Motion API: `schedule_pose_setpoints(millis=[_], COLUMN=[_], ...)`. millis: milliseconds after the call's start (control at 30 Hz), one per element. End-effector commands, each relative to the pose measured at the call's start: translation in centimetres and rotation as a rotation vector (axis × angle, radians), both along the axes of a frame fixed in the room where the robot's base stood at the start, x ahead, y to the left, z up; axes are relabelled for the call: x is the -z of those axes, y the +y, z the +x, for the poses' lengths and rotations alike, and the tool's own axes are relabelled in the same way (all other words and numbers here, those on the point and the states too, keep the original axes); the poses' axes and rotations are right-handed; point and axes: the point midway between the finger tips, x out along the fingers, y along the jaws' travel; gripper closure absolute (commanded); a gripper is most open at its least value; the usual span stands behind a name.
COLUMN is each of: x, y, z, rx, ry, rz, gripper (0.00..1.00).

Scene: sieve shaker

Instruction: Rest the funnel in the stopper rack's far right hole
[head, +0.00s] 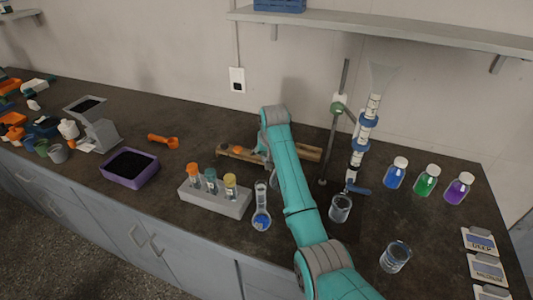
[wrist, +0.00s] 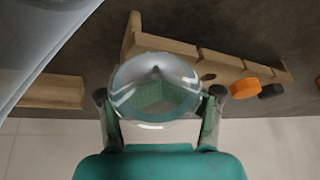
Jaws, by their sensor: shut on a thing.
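In the wrist view, my gripper (wrist: 158,98) is shut on the funnel (wrist: 155,70), a clear, round, glassy piece between the two fingers. The wooden stopper rack (wrist: 178,46) lies beyond the funnel, which covers part of it. An orange stopper (wrist: 240,87) and a black stopper (wrist: 272,90) are at the rack's right part in this view. In the head view, the rack (head: 308,153) lies on the bench by the wall. I cannot tell whether the funnel touches the rack.
A clamp stand (head: 336,130) and a tall column (head: 365,125) stand right of the rack, with a beaker (head: 340,208) below. A grey tube block (head: 215,200) and a flask (head: 261,215) stand in front. A wall shelf (head: 400,32) hangs above.

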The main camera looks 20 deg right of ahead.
Motion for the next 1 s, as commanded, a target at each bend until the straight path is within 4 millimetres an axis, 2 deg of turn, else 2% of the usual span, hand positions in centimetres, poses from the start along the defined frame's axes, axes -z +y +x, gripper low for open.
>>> schedule_pose_setpoints(millis=[33, 1000], x=[1.41, 1.63], y=[0.24, 0.07], z=[-0.67, 0.01], rx=[-0.003, -0.001], ry=[0.029, 0.021], rz=[0.001, 0.0], gripper=[1.0, 1.0])
